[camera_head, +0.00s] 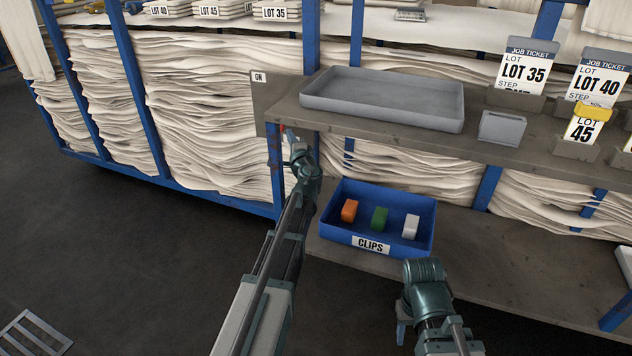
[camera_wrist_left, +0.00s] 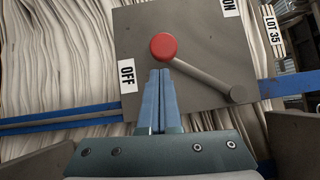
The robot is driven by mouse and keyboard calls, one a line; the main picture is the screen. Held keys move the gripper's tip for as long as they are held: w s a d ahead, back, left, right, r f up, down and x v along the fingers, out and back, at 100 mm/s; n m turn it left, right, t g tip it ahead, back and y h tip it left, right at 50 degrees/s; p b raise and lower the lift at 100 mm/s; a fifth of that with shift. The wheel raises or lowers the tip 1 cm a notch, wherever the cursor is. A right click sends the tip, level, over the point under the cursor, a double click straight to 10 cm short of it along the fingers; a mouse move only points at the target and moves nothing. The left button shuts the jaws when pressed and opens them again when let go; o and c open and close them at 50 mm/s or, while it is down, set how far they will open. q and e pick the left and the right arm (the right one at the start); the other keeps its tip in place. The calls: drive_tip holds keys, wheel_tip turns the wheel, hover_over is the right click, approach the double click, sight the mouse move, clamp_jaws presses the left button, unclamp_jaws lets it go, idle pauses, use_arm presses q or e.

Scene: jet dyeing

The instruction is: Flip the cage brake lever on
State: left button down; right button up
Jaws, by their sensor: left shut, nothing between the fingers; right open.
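The cage brake lever shows in the left wrist view as a grey arm (camera_wrist_left: 205,78) with a red knob (camera_wrist_left: 163,46). It is mounted on a grey plate (camera_wrist_left: 190,25). The knob lies beside the OFF label (camera_wrist_left: 127,75); the ON label (camera_wrist_left: 229,7) is at the plate's upper right. My left gripper (camera_wrist_left: 160,75) is shut and empty, its tips just below the knob; I cannot tell whether they touch it. In the head view my left gripper (camera_head: 291,140) is at the shelf's left end, by the plate (camera_head: 265,98). My right gripper (camera_head: 402,332) is open and low, in front of the shelf.
A grey tray (camera_head: 385,99) lies on the upper shelf, with job tickets (camera_head: 523,68) to its right. A blue clips bin (camera_head: 335,230) with orange, green and white clips stands on the lower shelf. Blue-framed cages of folded cloth (camera_head: 205,110) stand behind. The floor at left is mostly open.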

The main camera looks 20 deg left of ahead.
use_arm(q)
drive_tip(key=s+d+f+n+g+h+p, duration=0.2)
drive_tip(key=s+d+f+n+g+p, duration=0.1)
drive_tip(key=s+d, duration=0.7)
drive_tip(key=s+d+f+n+g+h+p, duration=0.2)
drive_tip(key=s+d+f+n+g+p, duration=0.2)
drive_tip(key=s+d, duration=0.6)
drive_tip(key=shift+s+d+f+g+p, duration=0.4)
drive_tip(key=shift+s+g+p, duration=0.1)
drive_tip(key=shift+g+p, duration=0.2)
